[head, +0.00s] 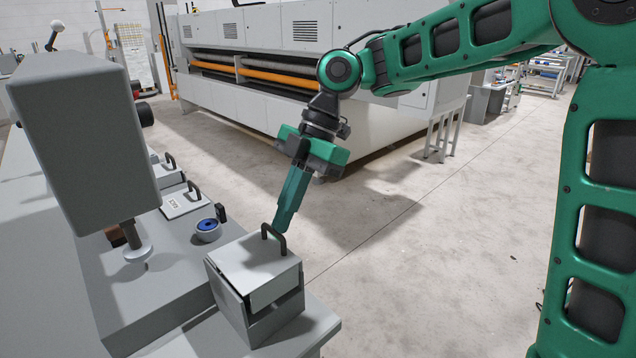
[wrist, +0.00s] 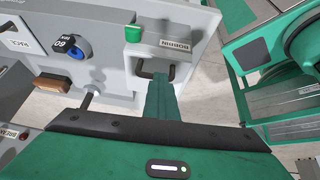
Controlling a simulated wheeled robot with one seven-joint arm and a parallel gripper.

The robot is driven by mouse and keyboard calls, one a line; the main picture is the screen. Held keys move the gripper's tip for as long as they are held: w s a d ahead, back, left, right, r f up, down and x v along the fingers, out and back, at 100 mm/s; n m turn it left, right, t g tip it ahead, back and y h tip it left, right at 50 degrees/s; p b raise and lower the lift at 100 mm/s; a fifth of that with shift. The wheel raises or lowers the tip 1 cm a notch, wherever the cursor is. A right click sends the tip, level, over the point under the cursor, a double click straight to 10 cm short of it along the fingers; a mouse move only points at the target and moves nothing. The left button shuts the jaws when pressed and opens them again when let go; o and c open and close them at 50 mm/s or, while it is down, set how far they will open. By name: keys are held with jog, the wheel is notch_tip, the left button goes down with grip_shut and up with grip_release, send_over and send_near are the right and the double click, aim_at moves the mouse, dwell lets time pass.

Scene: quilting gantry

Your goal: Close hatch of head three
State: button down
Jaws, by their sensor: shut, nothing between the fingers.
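The nearest hatch (head: 250,262) is a pale grey lid with a dark handle (head: 273,238) on a box at the bench's near end. A dark gap shows between lid and box, so it looks partly open. No head number is readable on it. My gripper (head: 279,230) is shut and empty, pointing down, with its tips at the handle. In the wrist view the fingers (wrist: 161,88) reach the handle (wrist: 154,72), below a label that seems to read BOBBIN (wrist: 174,47). Whether they touch the handle, I cannot tell.
A grey machine head (head: 85,140) rises at the left. A blue-topped knob (head: 208,228) and another handled hatch (head: 183,202) sit farther along the bench. A green piece (wrist: 134,34) stands near the hatch. Open floor lies to the right.

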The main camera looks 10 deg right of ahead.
jog(key=w+d, duration=1.1)
jog(key=d, duration=0.4)
jog(key=s+d+f+m+t+h, duration=0.1)
jog(key=s+d+f+m+t, duration=0.1)
jog(key=s+d+m, duration=0.7)
jog(key=s+d+f+m+t+h, duration=0.1)
jog(key=s+d+f+m, duration=0.4)
jog(key=m, duration=1.2)
jog(key=s+d+h, duration=0.1)
jog(key=s+d, duration=0.3)
jog(key=d, duration=0.3)
jog(key=shift+f+t+h, duration=0.25)
jog(key=shift+t+h, duration=0.05)
jog(key=shift+t, duration=0.1)
jog(key=c, duration=2.1)
grip_release()
jog(key=s+d+f+m, duration=0.1)
jog(key=s+m, duration=0.1)
jog(key=s, duration=0.1)
jog(key=s+d+f+m, duration=0.1)
jog(key=s+m, duration=0.1)
jog(key=s, duration=0.1)
jog(key=s+d+f+m+h, duration=0.1)
jog(key=s+d, duration=0.1)
jog(key=shift+s+f+m+g, duration=0.15)
jog(key=shift+s+m+g, duration=0.15)
jog(key=shift+s+m, duration=0.1)
jog(key=o, duration=0.6)
jog(key=shift+s+d, duration=0.15)
jog(key=shift+c, duration=1.3)
